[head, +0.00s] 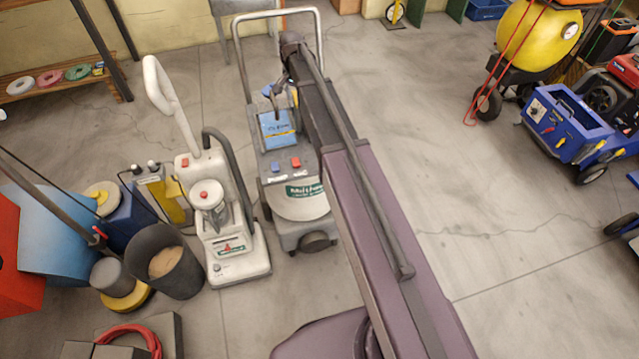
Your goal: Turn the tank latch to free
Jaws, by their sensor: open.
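A grey upright machine with a tall bar handle (233,60) stands in the middle left, with a blue panel (277,128), a red and a blue switch, and a green label on its rounded front. A white upright machine (235,255) with a loop handle and a red-capped clear tank (207,205) stands to its left. I cannot make out which small part is the tank latch. My arm reaches up the middle and covers the grey machine's right side. My gripper (275,92) seems to be the small dark shape at its far end, open, with its fingers hard to see.
A dark bucket (170,285), blue and yellow containers and a red hose (130,335) crowd the left. Blue wheeled machines (565,120) and a yellow tank (535,35) stand at the right. The concrete floor (440,130) between is clear. A shelf (60,85) stands at the back left.

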